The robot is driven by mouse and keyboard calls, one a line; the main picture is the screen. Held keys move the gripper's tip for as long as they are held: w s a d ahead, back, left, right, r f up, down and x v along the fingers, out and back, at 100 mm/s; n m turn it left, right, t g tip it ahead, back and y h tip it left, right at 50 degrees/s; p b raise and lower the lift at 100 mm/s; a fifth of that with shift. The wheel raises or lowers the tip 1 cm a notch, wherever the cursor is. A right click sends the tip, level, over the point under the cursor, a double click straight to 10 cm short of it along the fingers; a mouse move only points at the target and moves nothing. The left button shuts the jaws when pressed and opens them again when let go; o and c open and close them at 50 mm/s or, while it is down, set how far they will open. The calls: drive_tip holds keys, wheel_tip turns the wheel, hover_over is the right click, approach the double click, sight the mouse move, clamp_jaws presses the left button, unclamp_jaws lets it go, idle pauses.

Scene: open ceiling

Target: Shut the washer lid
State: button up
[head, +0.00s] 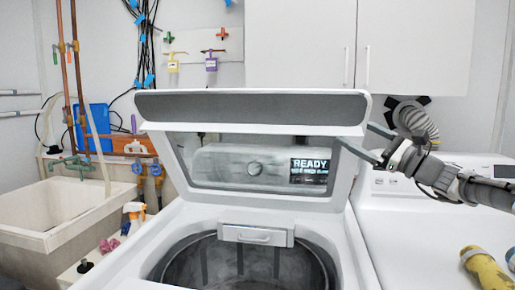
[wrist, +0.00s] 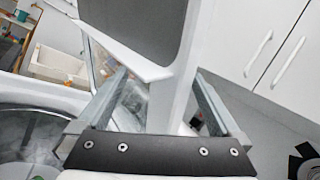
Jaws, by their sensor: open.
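The washer lid (head: 348,110) stands raised, with a dark grey top edge panel and a window through which the control panel reading READY shows. The washer (head: 335,245) is white, and its round drum (head: 235,262) is open in front of the lid. My gripper (head: 370,142) is open at the lid's right edge. In the wrist view the lid's white frame (wrist: 175,95) passes between the two fingers of my gripper (wrist: 160,90). I cannot tell whether the fingers touch it.
A second white machine (head: 400,225) stands at the right, with yellow objects (head: 484,268) on top. A utility sink (head: 65,215) and an orange-and-white spray bottle (head: 135,215) are at the left. White cabinets (head: 410,45) hang above the lid.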

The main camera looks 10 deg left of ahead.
drive_tip(key=shift+s+f+n+y+b, duration=0.15)
drive_tip(key=shift+s+f+n+b, duration=0.15)
drive_tip(key=shift+s+b, duration=0.45)
drive_tip(key=shift+s+f+n+y+b, duration=0.2)
drive_tip(key=shift+s+f+b, duration=0.2)
drive_tip(key=shift+b, duration=0.7)
drive_tip(key=shift+s+f+n+y+b, duration=0.2)
drive_tip(key=shift+s+f+b, duration=0.25)
drive_tip(key=shift+b, duration=0.5)
drive_tip(key=shift+r, duration=0.1)
drive_tip(key=shift+s, duration=0.1)
drive_tip(key=shift+s+d+f+n+g+y+b, duration=0.1)
drive_tip(key=shift+s+f+n+g+y+b, duration=0.4)
drive_tip(key=shift+s+f+b, duration=0.75)
drive_tip(key=shift+s+d+f+n+g+y+b, duration=0.15)
drive_tip(key=shift+s+f+n+b, duration=0.5)
drive_tip(key=shift+b, duration=1.05)
drive_tip(key=s+d+p, duration=0.1)
drive_tip(key=s+d, duration=0.1)
drive_tip(key=d, duration=0.4)
drive_tip(key=shift+s+d+r, duration=0.15)
drive_tip(key=shift+s+d, duration=0.05)
drive_tip(key=shift+s, duration=0.15)
